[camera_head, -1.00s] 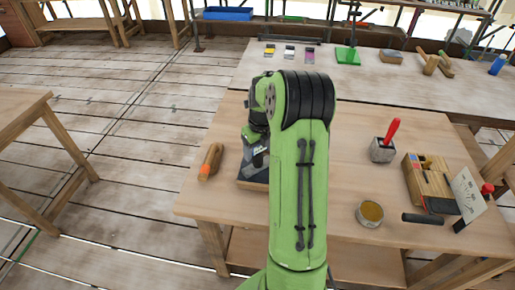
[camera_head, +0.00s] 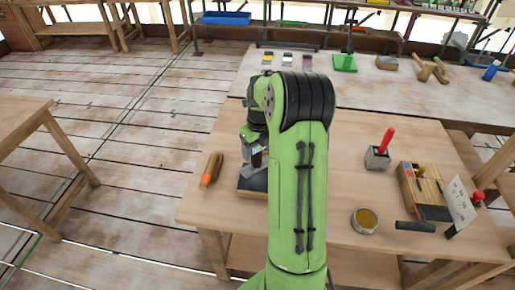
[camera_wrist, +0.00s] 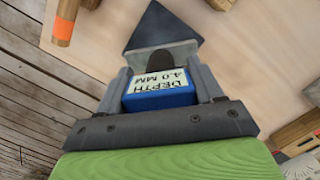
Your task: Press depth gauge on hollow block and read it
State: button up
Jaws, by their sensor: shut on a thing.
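My gripper (camera_wrist: 163,78) is shut on a blue depth gauge (camera_wrist: 160,98) whose white label reads "DEPTH 4.0 MM". A dark brown rounded part (camera_wrist: 160,60) shows just beyond the gauge, between the jaws. Past the fingertips is a dark slate-grey slab (camera_wrist: 158,24), one corner pointing up in the wrist view. In the head view the slab (camera_head: 252,186) lies on the near table under my gripper (camera_head: 257,160), partly hidden by my arm. I cannot tell whether the gauge touches the slab, nor see any hollow in it.
The near wooden table (camera_head: 320,215) also holds an orange-tipped wooden tool (camera_head: 211,170), a grey block with a red handle (camera_head: 377,157), a round tin (camera_head: 364,221), a wooden box (camera_head: 423,187) and a white card (camera_head: 460,205). A longer bench (camera_head: 390,95) stands behind.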

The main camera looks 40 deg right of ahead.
aim_at(256, 158)
dwell(0.4)
jog(key=shift+f+b, duration=1.8)
jog(key=shift+f, duration=0.55)
jog(key=o, duration=1.2)
jog(key=shift+o, duration=0.2)
jog(key=shift+r, duration=0.1)
notch_tip(256, 158, up, 16)
jog(key=s+p, duration=0.2)
jog(key=p, duration=0.1)
jog(key=shift+a+f, duration=0.15)
jog(key=shift+f, duration=0.05)
